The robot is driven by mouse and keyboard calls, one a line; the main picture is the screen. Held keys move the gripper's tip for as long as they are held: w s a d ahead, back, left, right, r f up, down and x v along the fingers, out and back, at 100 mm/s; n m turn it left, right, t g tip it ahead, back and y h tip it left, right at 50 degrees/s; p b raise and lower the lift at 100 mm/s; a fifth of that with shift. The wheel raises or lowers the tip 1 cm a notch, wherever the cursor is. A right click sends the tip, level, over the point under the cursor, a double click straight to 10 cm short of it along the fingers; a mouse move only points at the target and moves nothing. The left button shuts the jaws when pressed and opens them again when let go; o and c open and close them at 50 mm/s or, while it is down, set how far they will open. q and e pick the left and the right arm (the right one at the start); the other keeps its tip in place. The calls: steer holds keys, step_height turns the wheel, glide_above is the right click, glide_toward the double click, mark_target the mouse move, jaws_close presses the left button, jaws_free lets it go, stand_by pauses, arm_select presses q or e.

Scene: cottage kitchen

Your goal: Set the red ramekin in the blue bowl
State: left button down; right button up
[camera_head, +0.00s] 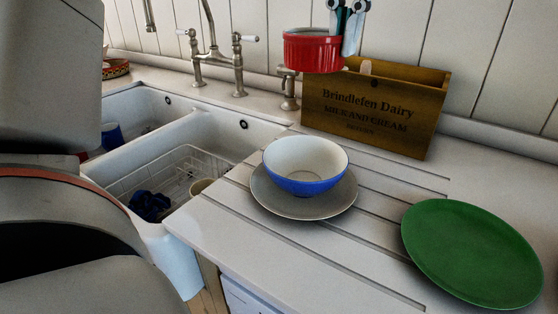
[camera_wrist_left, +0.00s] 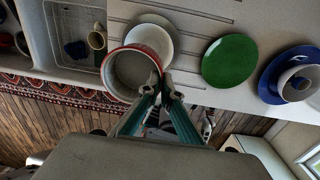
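The red ramekin (camera_head: 312,53) hangs in the air at the top of the camera_head view, in front of the wooden box. My left gripper (camera_head: 346,20) is shut on its rim. In the left wrist view the fingertips (camera_wrist_left: 164,88) pinch the right edge of the ramekin (camera_wrist_left: 110,75), which appears empty. The blue bowl (camera_head: 304,183), white inside and empty, stands upright on a grey plate (camera_head: 270,204) on the grooved drainboard, below and apart from the ramekin. In the left wrist view the ramekin partly covers a pale round dish (camera_wrist_left: 155,27). My right gripper is not in view.
A green plate (camera_head: 472,252) lies right of the bowl. A wooden box (camera_head: 372,112) stands behind it, against the wall. The double sink (camera_head: 170,132) with its tap (camera_head: 212,55) is to the left. The left wrist view also shows a blue plate (camera_wrist_left: 268,88) with a cup.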

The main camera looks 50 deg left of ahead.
mark_target(339, 58)
arm_select(q)
steer(key=shift+s+a, duration=0.1)
steer(key=shift+f, duration=0.35)
step_height(339, 58, down, 3)
steer(key=shift+r+b, duration=0.1)
steer(key=shift+b, duration=0.85)
step_height(339, 58, down, 12)
steer(key=b, duration=0.3)
steer(key=shift+b, duration=0.3)
steer(key=shift+f, duration=0.6)
step_height(339, 58, down, 3)
steer(key=shift+r+b, duration=0.15)
steer(key=shift+b, duration=0.35)
steer(key=shift+f, duration=0.4)
steer(key=shift+s+r, duration=0.1)
steer(key=shift+r, duration=0.1)
steer(key=shift+f, duration=0.45)
steer(key=c, duration=2.6)
jaws_free()
steer(key=shift+o, duration=0.2)
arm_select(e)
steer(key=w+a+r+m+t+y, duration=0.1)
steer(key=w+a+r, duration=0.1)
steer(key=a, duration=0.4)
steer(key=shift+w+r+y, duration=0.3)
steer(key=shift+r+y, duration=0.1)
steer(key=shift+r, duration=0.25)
